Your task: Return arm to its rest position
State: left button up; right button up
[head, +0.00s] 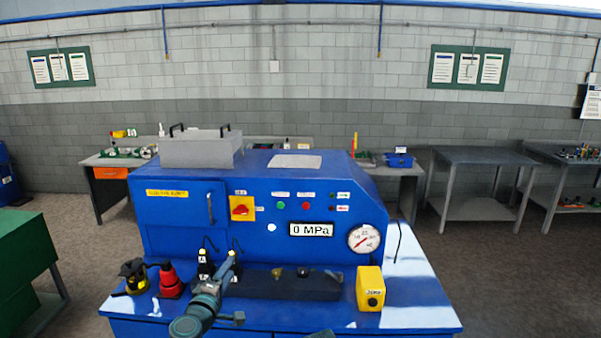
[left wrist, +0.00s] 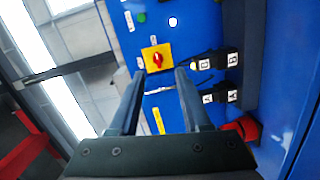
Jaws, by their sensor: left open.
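My left gripper (head: 228,266) reaches up from the lower middle of the head view, over the front ledge of the blue crimper machine (head: 160,230). In the left wrist view its two fingers (left wrist: 161,76) are apart with nothing between them. They point toward the machine's front panel, with the red-and-yellow switch (left wrist: 156,58) visible beyond the tips. Black connectors marked A and B (left wrist: 222,94) are to the right of the fingers in that view. My right gripper cannot be made out.
A red item (head: 170,281) and a black-and-yellow item (head: 134,277) stand on the ledge left of my gripper. A dark block (head: 290,291) and a yellow button box (head: 370,288) are to the right. The ledge's right end (head: 425,300) is clear.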

pick_arm(q)
jog(key=s+d+f+m+g+h, duration=0.3)
jog(key=s+d+f+m+g, duration=0.4)
jog(key=d+f+m+g, duration=0.35)
jog(key=s+a+f+m+g+y, duration=0.4)
jog(key=s+a+f+g+y, duration=0.2)
jog(key=s+a+f, duration=0.35)
jog(key=s+d+f+m+b, duration=0.2)
jog(key=s+d+f+b, duration=0.1)
jog(key=d, duration=0.3)
jog(key=s+d+f+m+g+y+b, duration=0.1)
jog(key=s+d+f+b, duration=0.2)
jog(key=s+d, duration=0.2)
jog(key=shift+s+d+f+m, duration=0.15)
jog(key=shift+d+f+m, duration=0.2)
jog(key=shift+d+f, duration=0.1)
